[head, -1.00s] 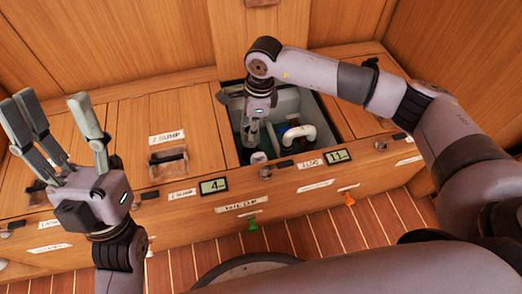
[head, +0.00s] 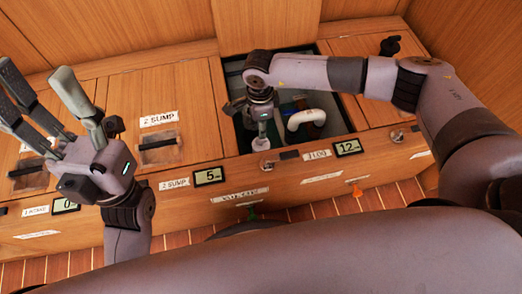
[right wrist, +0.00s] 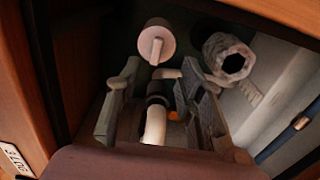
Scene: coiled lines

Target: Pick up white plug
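In the right wrist view a round off-white cap with a raised bar handle (right wrist: 157,42), which looks like the white plug, lies beyond my fingertips. My right gripper (right wrist: 160,105) is open, its fingers apart, with a curved white pipe (right wrist: 155,125) visible between them. Nothing is gripped. In the head view my right gripper (head: 264,130) reaches down into the open bin; a small pale round part (head: 262,143) shows by its tips, too small to identify. My left gripper (head: 48,108) is open and empty, fingers spread upward, over the left lids.
A white bent pipe (head: 306,118) stands in the bin beside my right gripper. A hexagonal-mouthed fitting (right wrist: 230,60) lies right of the cap. Bin walls are close. Wooden lids (head: 145,90) and a front panel with displays (head: 209,176) surround the opening.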

